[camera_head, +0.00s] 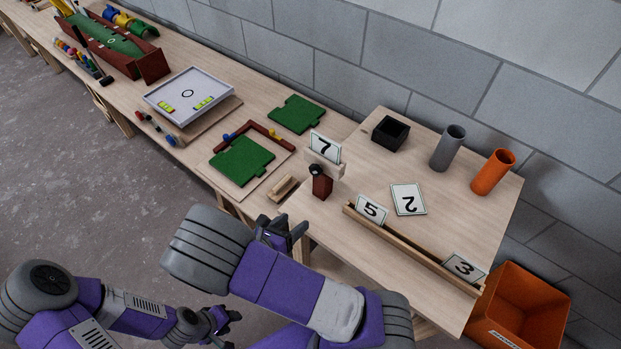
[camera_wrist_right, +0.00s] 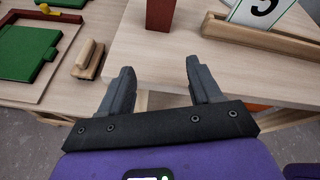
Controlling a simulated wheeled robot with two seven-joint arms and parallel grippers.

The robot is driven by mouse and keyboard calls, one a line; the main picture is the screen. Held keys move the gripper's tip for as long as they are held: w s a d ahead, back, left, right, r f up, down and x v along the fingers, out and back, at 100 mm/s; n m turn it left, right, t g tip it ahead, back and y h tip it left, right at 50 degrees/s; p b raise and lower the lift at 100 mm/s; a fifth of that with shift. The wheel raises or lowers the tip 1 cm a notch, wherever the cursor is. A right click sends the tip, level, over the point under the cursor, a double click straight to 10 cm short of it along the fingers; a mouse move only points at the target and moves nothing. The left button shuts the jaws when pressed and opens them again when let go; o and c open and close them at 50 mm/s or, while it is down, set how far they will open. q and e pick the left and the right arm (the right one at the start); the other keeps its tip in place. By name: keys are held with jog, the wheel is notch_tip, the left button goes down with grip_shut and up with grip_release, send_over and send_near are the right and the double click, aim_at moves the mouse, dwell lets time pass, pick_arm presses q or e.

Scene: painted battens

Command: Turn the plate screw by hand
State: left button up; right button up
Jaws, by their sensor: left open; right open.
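A dark red-brown block (camera_head: 321,187) stands near the left edge of the nearer table, with a small black round knob (camera_head: 316,170) at its top that may be the plate screw. A pale wooden holder with a white number plate "7" (camera_head: 325,147) is just behind it. The block's lower part (camera_wrist_right: 160,14) shows at the top of the right wrist view; its knob is out of that view. My right gripper (camera_wrist_right: 160,80) is open and empty, in front of the block and apart from it. My left gripper (camera_head: 222,324) is open and empty, low over the floor.
A wooden rail (camera_head: 413,248) holds plates "5" and "3"; plate "2" (camera_head: 408,199) lies flat behind it. A black box (camera_head: 390,132), grey cup (camera_head: 447,148) and orange cup (camera_head: 493,172) stand farther back. An orange bin (camera_head: 525,305) is at right.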

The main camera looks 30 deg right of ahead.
aim_at(313, 172)
notch_tip(313, 172, up, 12)
jog(key=w+d+m+t+h, duration=0.1)
jog(key=w+d+h, duration=0.1)
jog(key=h, duration=0.2)
jog(key=b+x, duration=0.1)
jog(key=x, duration=0.6)
jog(key=shift+d+f+b, duration=0.1)
jog(key=shift+b, duration=0.25)
jog(key=c, duration=1)
jog(key=shift+c, duration=0.2)
